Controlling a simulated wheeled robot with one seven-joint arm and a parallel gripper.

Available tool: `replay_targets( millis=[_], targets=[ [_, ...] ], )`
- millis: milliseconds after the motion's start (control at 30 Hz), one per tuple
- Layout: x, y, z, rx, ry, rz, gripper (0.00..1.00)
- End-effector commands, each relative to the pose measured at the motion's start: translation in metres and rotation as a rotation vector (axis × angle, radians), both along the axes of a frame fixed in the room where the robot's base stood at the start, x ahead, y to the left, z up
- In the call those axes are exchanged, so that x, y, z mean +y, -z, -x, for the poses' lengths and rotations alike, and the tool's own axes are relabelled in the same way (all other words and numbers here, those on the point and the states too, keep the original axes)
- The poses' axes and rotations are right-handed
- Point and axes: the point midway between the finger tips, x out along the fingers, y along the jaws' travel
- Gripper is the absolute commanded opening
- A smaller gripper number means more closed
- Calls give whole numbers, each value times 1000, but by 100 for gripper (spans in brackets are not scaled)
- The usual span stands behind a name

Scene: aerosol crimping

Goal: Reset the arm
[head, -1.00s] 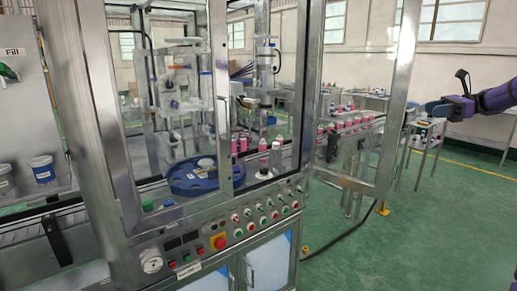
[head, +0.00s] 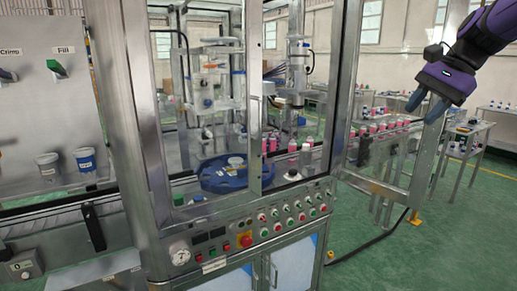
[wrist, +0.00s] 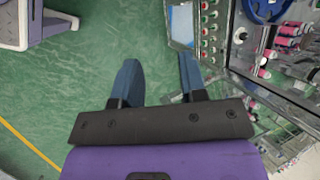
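My gripper (head: 428,105) is at the upper right of the head view, on my purple arm, with its blue fingers pointing down and to the left. In the wrist view my gripper (wrist: 160,80) shows two blue fingers spread apart, with only green floor between them. It holds nothing. In the head view it is in front of the right glass panel of the crimping machine, apart from the bottles.
The crimping machine (head: 150,140) has a blue rotary table (head: 222,176) and a control panel (head: 250,238). Pink bottles (head: 385,128) stand on a conveyor at right. An open glass door frame (head: 345,90) juts out. Green floor (head: 460,240) is clear at lower right.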

Motion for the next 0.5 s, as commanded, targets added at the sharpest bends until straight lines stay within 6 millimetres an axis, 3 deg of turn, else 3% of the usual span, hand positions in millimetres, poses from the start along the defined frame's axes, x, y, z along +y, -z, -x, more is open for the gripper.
replay_targets(
  millis=[200,500],
  targets=[
    [31,10,67,-130,-184,199,39],
    [48,38,154,-315,-465,455,39]
  ],
)
